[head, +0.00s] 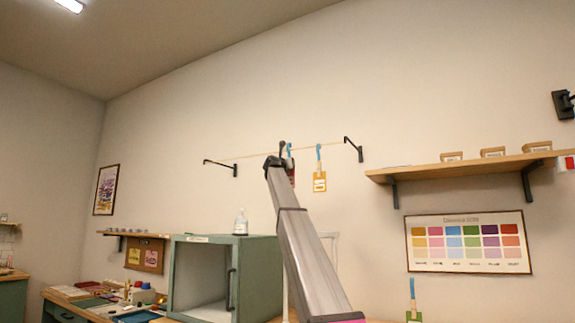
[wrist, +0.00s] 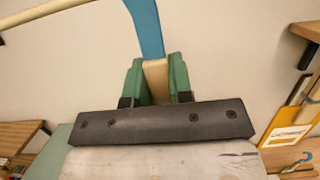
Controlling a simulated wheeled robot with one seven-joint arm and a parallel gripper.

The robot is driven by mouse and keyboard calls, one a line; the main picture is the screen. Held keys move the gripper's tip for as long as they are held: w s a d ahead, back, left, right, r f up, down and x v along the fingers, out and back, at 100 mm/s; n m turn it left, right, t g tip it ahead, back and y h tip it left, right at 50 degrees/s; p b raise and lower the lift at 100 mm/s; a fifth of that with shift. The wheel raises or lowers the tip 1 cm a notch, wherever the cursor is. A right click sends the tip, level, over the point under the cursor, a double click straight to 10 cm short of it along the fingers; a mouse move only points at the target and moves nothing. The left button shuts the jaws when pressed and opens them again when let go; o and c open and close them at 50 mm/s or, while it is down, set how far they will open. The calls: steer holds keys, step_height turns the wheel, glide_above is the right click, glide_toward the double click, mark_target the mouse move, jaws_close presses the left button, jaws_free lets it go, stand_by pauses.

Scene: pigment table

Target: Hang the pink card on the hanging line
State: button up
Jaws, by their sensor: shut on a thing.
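The hanging line (head: 240,156) is a thin pale cord stretched between two black wall brackets; it crosses the top left of the wrist view (wrist: 45,12). The pink card (head: 292,180) shows as a narrow strip behind the end of my arm, with a blue hook above it near the line. In the wrist view my gripper (wrist: 155,82) has green fingers shut on a beige piece below the blue hook (wrist: 146,28). The hook's top is cut off there, so I cannot tell if it rests on the line. The card itself is hidden in the wrist view.
A green box cabinet (head: 256,275) stands below left. A wooden shelf (head: 465,169) is at right, above a colour chart (head: 467,242). The left part of the line is clear.

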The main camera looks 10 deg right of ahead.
steer(key=shift+w+d+f, duration=0.1)
steer(key=shift+w+f, duration=0.05)
steer(key=shift+f, duration=0.5)
steer(key=shift+w+d+f, duration=0.1)
steer(key=shift+f, duration=0.5)
steer(key=o, duration=0.9)
steer(key=v, duration=1)
steer(key=shift+s+a+f, duration=0.15)
steer(key=shift+s+a, duration=0.05)
steer(key=shift+s, duration=0.1)
